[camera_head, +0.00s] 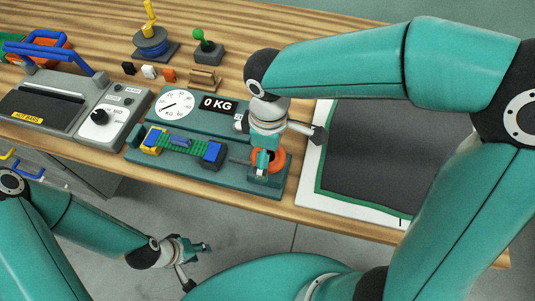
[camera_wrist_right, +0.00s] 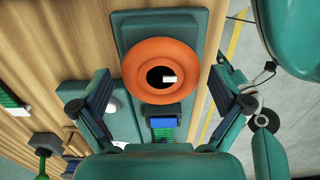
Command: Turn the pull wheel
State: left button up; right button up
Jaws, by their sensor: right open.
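The orange pull wheel (camera_head: 279,159) sits at the right end of a dark green test board, partly hidden by my right gripper in the head view. In the right wrist view the round wheel (camera_wrist_right: 135,75) shows its dark centre with a small pale peg. My right gripper (camera_wrist_right: 160,78) is open, with one finger on each side of the wheel and a gap to it. In the head view the right gripper (camera_head: 282,148) is over the wheel. My left gripper (camera_head: 196,262) is open and empty, low in front of the table, away from the wheel.
The green board (camera_head: 147,145) carries a dial (camera_head: 175,104), a "0 KG" display (camera_head: 217,105) and a green strap (camera_head: 182,143) between clamps. A grey heat-bar machine (camera_head: 105,115) stands left. A dark mat (camera_head: 375,150) lies right. A blue reel (camera_head: 152,42) stands behind.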

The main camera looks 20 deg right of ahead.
jog(key=shift+f, duration=0.4)
jog(key=shift+c, duration=0.2)
